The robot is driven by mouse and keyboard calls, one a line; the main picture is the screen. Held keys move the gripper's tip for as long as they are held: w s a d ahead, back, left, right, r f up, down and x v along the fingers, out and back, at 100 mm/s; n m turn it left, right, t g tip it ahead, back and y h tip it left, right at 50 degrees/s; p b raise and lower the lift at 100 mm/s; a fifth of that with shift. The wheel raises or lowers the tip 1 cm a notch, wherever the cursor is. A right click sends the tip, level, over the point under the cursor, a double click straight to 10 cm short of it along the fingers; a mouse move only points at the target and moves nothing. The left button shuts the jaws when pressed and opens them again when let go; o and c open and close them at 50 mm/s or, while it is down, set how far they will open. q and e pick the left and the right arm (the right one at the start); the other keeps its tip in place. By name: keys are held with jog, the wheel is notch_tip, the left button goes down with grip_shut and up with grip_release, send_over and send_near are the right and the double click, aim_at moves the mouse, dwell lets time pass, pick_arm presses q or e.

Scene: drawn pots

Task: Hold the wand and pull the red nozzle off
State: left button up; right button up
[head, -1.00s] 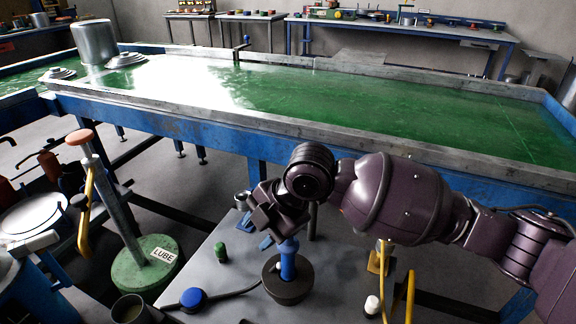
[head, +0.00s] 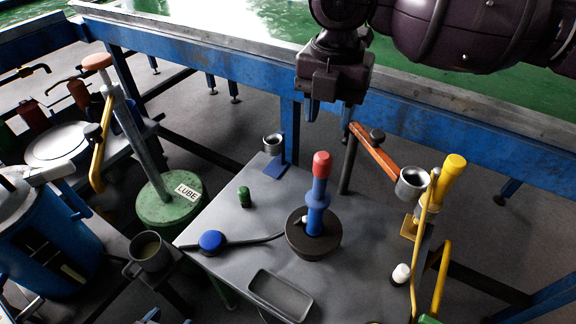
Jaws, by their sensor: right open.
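The blue wand (head: 315,212) stands upright in a round dark base (head: 314,246) on the grey table. The red nozzle (head: 321,165) sits on the wand's top end. My right gripper (head: 330,112) is open and empty, pointing down, above and behind the red nozzle in the picture and apart from it. My left gripper is not in view.
A grey tray (head: 280,294), a blue round knob (head: 211,241) on a cable and a green cap (head: 244,197) lie around the base. A yellow-handled tool (head: 452,168) and a metal cup (head: 412,183) stand at right. A green LUBE can (head: 165,205) stands left; a blue-framed tank (head: 470,125) runs behind.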

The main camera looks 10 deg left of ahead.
pick_arm(q)
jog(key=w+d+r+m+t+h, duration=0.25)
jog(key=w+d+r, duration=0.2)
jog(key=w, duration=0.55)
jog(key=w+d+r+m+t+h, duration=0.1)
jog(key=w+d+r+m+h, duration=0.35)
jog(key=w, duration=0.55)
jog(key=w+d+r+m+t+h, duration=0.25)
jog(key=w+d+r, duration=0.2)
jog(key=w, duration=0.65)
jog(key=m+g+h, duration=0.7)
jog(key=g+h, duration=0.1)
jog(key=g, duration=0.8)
send_near(317, 213)
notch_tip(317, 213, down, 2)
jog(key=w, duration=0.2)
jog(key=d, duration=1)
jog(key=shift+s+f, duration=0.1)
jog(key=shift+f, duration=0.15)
